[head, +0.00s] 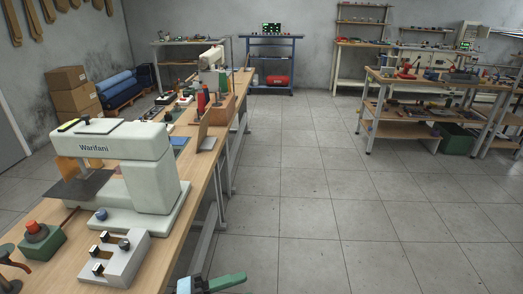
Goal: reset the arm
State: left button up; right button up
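A pale press-like machine (132,170) marked "Warifani" stands on the long wooden bench at the left; its arm overhangs a dark flat plate (85,187). In front of it is a light grey control block (114,259) with several dark knobs. A green box with a red button (37,238) sits to its left. A dark lever-like part (10,262) is cut off at the left edge. I recognise neither gripper in this view. A green and grey part (212,283) shows at the bottom edge; I cannot tell what it is.
The bench (176,225) runs away from me, with bottles, boards and a second pale machine (212,70) farther along. Cardboard boxes (75,95) and blue rolls stand by the left wall. A loaded workbench (410,125) is at the right. The tiled floor (310,190) between is clear.

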pick_arm(q)
jog(key=s+a+f+n+t+y+p, duration=0.1)
jog(key=s+a+f+n+t+y, duration=0.4)
jog(key=n, duration=0.6)
jog(key=s+a+f+n+t+y+p, duration=0.25)
jog(key=a+f+n+t+y, duration=0.25)
jog(key=n+y, duration=0.4)
jog(key=s+a+f+n+g+y, duration=0.1)
jog(key=s+a+f+n+g, duration=0.1)
jog(key=s, duration=0.7)
jog(key=s+a+f+n+g+y, duration=0.2)
jog(key=s+f+n, duration=0.4)
jog(key=s, duration=0.3)
jog(key=a+f+g, duration=0.1)
jog(key=g, duration=0.1)
jog(key=shift+f+g+p, duration=0.3)
jog(key=shift+f+p, duration=0.05)
pick_arm(e)
jog(key=w+r+t, duration=0.1)
jog(key=w+r, duration=0.2)
jog(key=r, duration=0.3)
jog(key=shift+w+d, duration=0.2)
jog(key=shift+w, duration=0.15)
pick_arm(q)
jog(key=shift+a, duration=0.1)
pick_arm(e)
jog(key=shift+f, duration=0.1)
pick_arm(q)
jog(key=shift+c, duration=1.1)
